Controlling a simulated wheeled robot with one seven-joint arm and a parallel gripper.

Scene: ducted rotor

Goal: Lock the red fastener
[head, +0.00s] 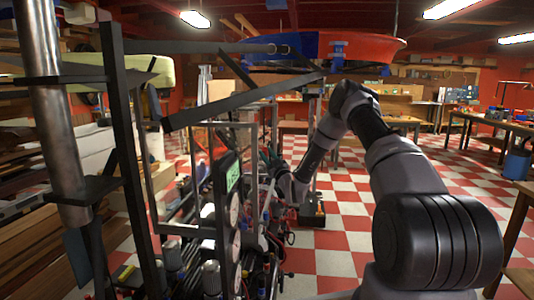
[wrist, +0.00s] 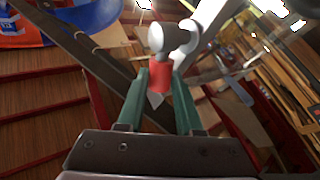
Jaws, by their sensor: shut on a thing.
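The red fastener (wrist: 160,78) shows in the wrist view as a short red cylinder with a pale grey rounded head and a curved hook-like piece at its upper right. My gripper (wrist: 160,90) has its two green fingers on either side of the red part, shut on it. A pale pointed tip shows below the red part, between the fingers. In the head view my gripper (head: 267,160) is beside the dark metal frame at the middle, and the fastener is too small to make out there.
A dark upright frame (head: 126,160) with slanted bars stands close at left. A panel with gauges and a green display (head: 232,178) stands in front of my gripper. A red and blue hull-like body (head: 335,48) hangs above.

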